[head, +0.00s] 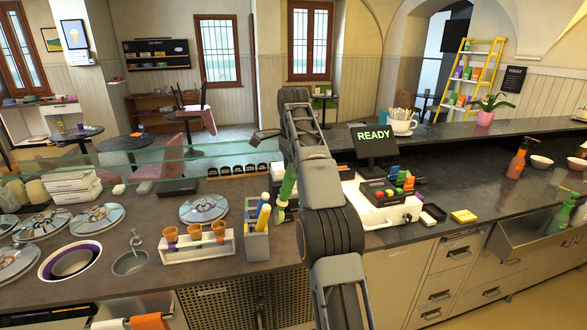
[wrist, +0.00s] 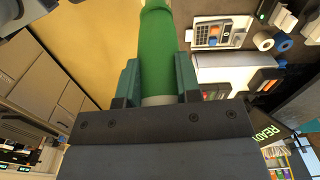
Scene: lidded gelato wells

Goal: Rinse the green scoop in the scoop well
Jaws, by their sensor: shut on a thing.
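The green scoop shows as a green handle (wrist: 157,50) in the wrist view, between the two teal fingers of my gripper (wrist: 157,82), which is shut on it. In the head view the green handle (head: 287,187) is tilted just left of my arm, above the counter and close to the utensil holder. The scoop's bowl cannot be made out. The scoop well appears to be the small round metal basin (head: 128,266) with a little tap (head: 136,240), in the counter at left, apart from my gripper.
A grey holder (head: 257,246) with yellow and blue-handled tools and a white cone rack (head: 198,250) stand between my gripper and the basin. Metal lids (head: 203,208) and a purple-rimmed well (head: 70,262) lie around it. A glass guard (head: 160,165) runs behind.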

